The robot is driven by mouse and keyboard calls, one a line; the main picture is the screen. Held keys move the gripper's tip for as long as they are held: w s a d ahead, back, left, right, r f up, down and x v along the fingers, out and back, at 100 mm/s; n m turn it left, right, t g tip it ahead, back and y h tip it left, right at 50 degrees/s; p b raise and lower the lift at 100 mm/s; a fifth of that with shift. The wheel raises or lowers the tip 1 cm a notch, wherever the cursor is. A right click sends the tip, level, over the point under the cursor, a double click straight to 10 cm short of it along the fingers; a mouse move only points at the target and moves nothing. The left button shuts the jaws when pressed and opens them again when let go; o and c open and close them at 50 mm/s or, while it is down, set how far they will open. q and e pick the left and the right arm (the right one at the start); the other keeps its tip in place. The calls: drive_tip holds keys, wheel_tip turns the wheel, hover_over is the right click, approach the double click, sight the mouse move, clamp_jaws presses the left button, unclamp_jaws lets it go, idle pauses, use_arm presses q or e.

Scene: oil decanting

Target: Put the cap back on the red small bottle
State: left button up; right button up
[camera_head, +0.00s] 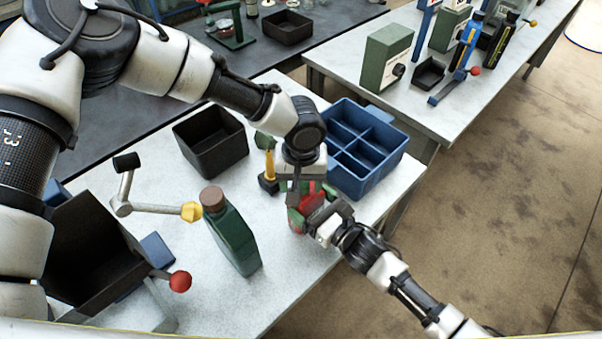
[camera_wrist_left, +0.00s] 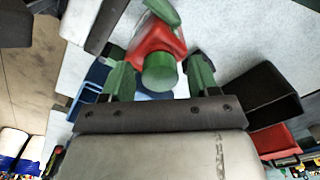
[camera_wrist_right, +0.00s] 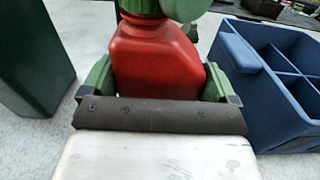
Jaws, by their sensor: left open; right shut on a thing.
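The red small bottle (camera_head: 313,196) is at the front right edge of the table, partly hidden by my grippers in the head view. My right gripper (camera_wrist_right: 158,80) is shut on its red body (camera_wrist_right: 155,62). The green cap (camera_wrist_left: 159,72) shows at the bottle's mouth in the left wrist view, in line with the neck; whether it is fully seated cannot be told. My left gripper (camera_wrist_left: 160,84) is open above the bottle, its green fingers on either side of the cap, with visible gaps. The bottle's red shoulder also shows in the left wrist view (camera_wrist_left: 155,42).
A blue divided crate (camera_head: 375,165) stands just right of the grippers. A black bin (camera_head: 208,142), a yellow-and-black item (camera_head: 269,172) and a tall green bottle with a brown cap (camera_head: 231,236) stand to the left. The table's right edge is close.

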use_arm(q)
drive_tip(key=c, duration=0.9)
drive_tip(key=shift+s+d+f+m, duration=0.2)
drive_tip(key=shift+s+d+m, duration=0.25)
drive_tip(key=shift+m, duration=0.35)
drive_tip(key=shift+c, duration=0.2)
drive_tip(key=shift+a+m, duration=0.1)
drive_tip(key=shift+m, duration=0.4)
drive_tip(key=shift+w+a+m, duration=0.15)
drive_tip(key=shift+a+m, duration=0.1)
drive_tip(key=shift+m, duration=0.35)
drive_tip(key=m, duration=0.2)
drive_tip(key=shift+w+r+m, duration=0.15)
drive_tip(key=shift+m, duration=0.25)
drive_tip(key=o, duration=1)
drive_tip(key=shift+w+a, duration=0.1)
